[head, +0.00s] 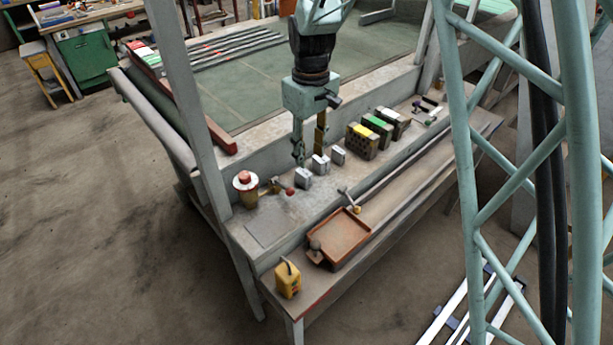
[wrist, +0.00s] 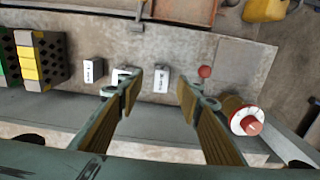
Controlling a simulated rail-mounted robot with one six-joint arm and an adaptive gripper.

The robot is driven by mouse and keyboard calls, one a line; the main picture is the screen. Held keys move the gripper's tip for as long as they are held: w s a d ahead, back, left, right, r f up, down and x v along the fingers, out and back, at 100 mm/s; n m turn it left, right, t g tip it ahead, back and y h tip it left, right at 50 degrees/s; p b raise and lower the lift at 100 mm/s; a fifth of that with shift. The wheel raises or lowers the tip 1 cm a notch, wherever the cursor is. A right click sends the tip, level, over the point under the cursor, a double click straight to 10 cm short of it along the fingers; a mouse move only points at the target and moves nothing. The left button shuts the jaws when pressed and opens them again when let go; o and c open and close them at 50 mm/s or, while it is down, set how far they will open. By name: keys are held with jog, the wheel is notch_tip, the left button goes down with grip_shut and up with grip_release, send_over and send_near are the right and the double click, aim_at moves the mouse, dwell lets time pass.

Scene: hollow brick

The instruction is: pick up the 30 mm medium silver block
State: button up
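Three small silver blocks stand apart in a row on the grey bench. In the head view they are the left block (head: 303,178), the middle block (head: 320,164) and the right block (head: 338,156). The wrist view shows the row reversed, with one block (wrist: 161,80) in the gap between the fingertips, one (wrist: 120,76) partly hidden by the left finger, and one (wrist: 93,71) further left. Their labels are too small to read, so I cannot tell which is 30 mm. My gripper (head: 309,155) is open and empty above the row; its fingers also show in the wrist view (wrist: 163,88).
Perforated bricks (head: 361,142) with coloured tops stand right of the blocks. A red-topped yellow cylinder (head: 245,188) and a red-knobbed item (head: 283,187) stand left. An orange tray (head: 345,232) and yellow container (head: 288,280) are on the lower front ledge. A raised wall runs behind the blocks.

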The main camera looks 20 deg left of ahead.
aim_at(304, 172)
jog(key=shift+w+a+f+n, duration=0.2)
jog(key=shift+a+f, duration=0.35)
jog(key=shift+f, duration=0.2)
jog(key=shift+w+a+f+n, duration=0.1)
jog(key=shift+w+a+f, duration=0.05)
jog(key=shift+a+f, duration=0.45)
jog(key=shift+d+f, duration=0.1)
jog(key=shift+f, duration=0.05)
jog(key=shift+f, duration=0.55)
jog(key=shift+f, duration=0.15)
jog(key=shift+f, duration=3)
jog(key=c, duration=1)
